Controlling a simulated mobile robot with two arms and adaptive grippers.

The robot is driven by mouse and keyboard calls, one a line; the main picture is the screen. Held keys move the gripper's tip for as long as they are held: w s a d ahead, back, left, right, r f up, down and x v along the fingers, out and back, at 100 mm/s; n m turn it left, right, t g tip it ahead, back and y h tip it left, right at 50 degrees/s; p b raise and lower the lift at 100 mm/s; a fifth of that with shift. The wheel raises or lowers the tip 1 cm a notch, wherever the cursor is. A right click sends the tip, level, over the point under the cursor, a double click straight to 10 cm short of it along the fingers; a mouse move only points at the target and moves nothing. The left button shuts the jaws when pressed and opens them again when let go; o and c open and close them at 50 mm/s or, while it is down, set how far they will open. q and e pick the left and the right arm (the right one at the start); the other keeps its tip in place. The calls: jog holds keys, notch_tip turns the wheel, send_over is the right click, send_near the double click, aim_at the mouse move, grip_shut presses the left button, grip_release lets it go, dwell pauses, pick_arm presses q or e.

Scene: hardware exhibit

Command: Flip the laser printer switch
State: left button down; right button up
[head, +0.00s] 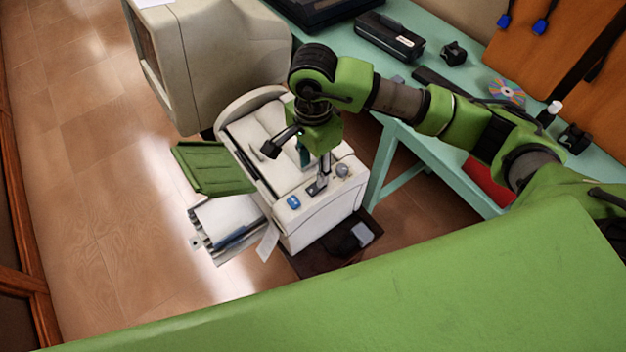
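The laser printer (325,212) is a cream-white box standing low beside the table, with an open green flap (212,168) on its left side. A blue button (293,202) and a round grey knob (342,170) are on its top front edge. I cannot tell which part is the switch. My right gripper (296,168) points down over the printer's top with its fingers spread apart and nothing held between them. One finger is close to the panel between button and knob; contact cannot be told. My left gripper is not in view.
A beige monitor-like machine (225,60) stands behind the printer. A teal table (395,135) at the right holds a black device (390,37), a disc (507,92) and small parts. Papers (228,222) stick out at the printer's left. Wooden floor (90,180) is free at the left.

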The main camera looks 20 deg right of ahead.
aim_at(313, 189)
notch_tip(313, 189, down, 8)
jog(key=shift+r+p, duration=0.2)
jog(key=shift+p, duration=0.5)
